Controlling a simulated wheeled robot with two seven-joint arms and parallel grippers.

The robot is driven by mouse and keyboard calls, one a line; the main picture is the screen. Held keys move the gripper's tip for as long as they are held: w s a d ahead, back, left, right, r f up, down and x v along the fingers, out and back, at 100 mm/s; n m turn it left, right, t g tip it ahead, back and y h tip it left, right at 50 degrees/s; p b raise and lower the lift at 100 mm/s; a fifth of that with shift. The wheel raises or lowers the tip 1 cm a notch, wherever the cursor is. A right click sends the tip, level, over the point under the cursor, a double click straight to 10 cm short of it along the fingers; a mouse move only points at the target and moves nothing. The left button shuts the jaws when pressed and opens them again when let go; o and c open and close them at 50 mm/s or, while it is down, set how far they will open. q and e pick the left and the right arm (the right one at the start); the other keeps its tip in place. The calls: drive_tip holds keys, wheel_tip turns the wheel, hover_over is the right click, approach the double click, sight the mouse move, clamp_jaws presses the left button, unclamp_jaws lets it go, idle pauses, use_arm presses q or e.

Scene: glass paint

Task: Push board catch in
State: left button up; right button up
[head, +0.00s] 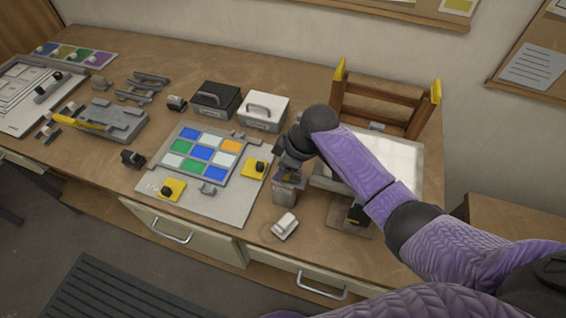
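A grey board (226,208) lies on the bench, holding a grid of blue, green, white and orange glass panes (201,154). A yellow catch with a black knob (172,190) sits at its front left. Another yellow catch with a black knob (255,168) sits at its right side. A small grey piece (208,188) lies at the grid's front edge. My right gripper (287,190) points down just right of the board, apart from the right catch. Its fingers are too small and dark to tell whether they are open. My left gripper is out of view.
A black box (214,98) and a white box (264,111) with handles stand behind the board. A white-handled tool (285,225) lies near the front edge. A wooden rack (385,100) and pale panel (405,160) are at right. Grey fixtures (118,120) crowd the left.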

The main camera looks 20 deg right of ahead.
clamp_jaws()
idle(1.2)
